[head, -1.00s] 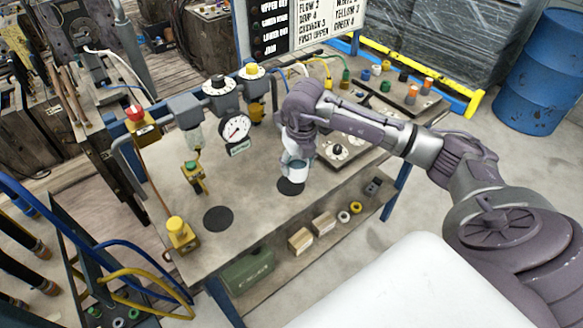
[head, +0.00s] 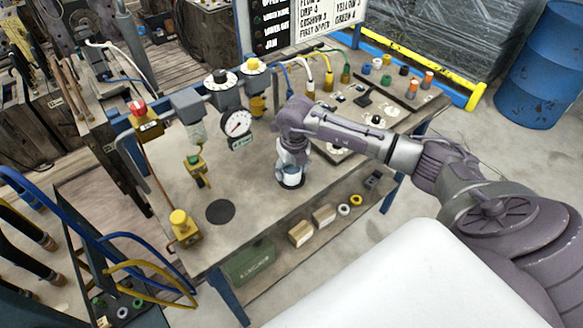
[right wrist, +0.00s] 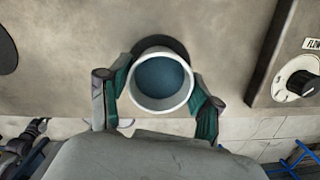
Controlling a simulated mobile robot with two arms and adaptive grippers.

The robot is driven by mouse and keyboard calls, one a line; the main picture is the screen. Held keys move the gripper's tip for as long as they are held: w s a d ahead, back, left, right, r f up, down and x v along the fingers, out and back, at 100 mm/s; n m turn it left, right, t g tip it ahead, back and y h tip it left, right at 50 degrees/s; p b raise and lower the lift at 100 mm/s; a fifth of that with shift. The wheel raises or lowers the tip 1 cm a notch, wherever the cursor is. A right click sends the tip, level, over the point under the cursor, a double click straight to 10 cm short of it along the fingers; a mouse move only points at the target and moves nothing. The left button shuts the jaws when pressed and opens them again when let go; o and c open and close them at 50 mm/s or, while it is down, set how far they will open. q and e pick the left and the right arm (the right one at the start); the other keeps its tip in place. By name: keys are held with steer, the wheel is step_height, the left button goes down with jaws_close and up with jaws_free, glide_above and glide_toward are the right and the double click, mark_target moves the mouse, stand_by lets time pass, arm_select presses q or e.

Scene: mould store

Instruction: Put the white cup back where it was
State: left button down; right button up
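The white cup (head: 291,175) is at the front of the workbench, over a dark round mark (head: 299,184). It looks upright and at or just above the mark; I cannot tell whether it touches. In the right wrist view the cup (right wrist: 162,82) shows from above, with a blue inside, and the dark mark (right wrist: 160,43) peeks out behind its rim. My right gripper (head: 291,160) has its fingers (right wrist: 162,95) closed on both sides of the cup. A second dark round mark (head: 220,211) lies bare to the left. My left gripper is not in view.
A gauge (head: 237,124) and valves stand behind and left of the cup. A plate with a dial (right wrist: 298,82) lies to its right. A yellow fitting (head: 182,225) stands at the left front corner. The lower shelf holds wooden blocks (head: 301,233) and a green box (head: 249,262).

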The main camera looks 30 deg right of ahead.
steer(key=shift+o, duration=1.2)
steer(key=shift+r, duration=0.1)
steer(key=shift+r, duration=0.25)
step_height(320, 180, up, 12)
steer(key=s+b, duration=0.1)
steer(key=b, duration=0.2)
steer(key=shift+s+f, duration=0.2)
steer(key=shift+a, duration=0.15)
